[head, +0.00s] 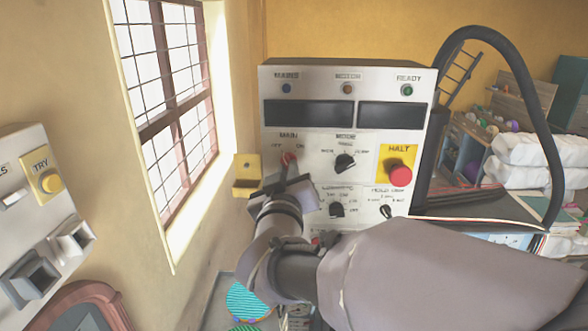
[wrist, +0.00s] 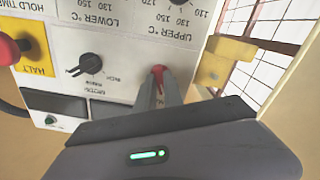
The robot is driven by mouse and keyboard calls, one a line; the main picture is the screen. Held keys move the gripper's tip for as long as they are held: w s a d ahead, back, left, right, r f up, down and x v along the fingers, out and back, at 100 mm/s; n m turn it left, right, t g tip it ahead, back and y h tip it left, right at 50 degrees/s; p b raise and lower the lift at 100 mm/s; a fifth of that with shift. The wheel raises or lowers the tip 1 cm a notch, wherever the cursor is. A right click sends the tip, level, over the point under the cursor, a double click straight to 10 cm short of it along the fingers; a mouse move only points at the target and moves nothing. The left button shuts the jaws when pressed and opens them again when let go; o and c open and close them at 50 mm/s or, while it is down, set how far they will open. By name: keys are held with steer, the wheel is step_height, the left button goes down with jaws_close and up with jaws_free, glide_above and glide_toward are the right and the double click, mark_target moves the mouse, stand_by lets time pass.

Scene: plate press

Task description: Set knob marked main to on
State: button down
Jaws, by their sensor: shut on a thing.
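The red knob marked MAIN (head: 288,158) is at the upper left of the grey control panel's lower half, with OFF at its left and ON at its right. My gripper (head: 290,177) is at the panel, partly covering the knob from below. In the wrist view, which shows the panel upside down, the red knob (wrist: 158,70) sits between the tips of my gripper (wrist: 160,84), which is shut on it. The fingers hide most of the knob, and I cannot tell which label it points to.
A black selector knob (head: 345,162) and a red HALT button (head: 400,175) on yellow are right of the MAIN knob. A yellow box (head: 246,172) juts out at the panel's left edge. Smaller black knobs (head: 337,210) sit below. A barred window (head: 170,90) is at left.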

steer(key=shift+a+m+b, duration=0.1)
steer(key=shift+m+b, duration=4.9)
steer(key=shift+m, duration=0.8)
steer(key=shift+r, duration=0.15)
steer(key=c, duration=1.5)
jaws_free()
steer(key=shift+o, duration=0.2)
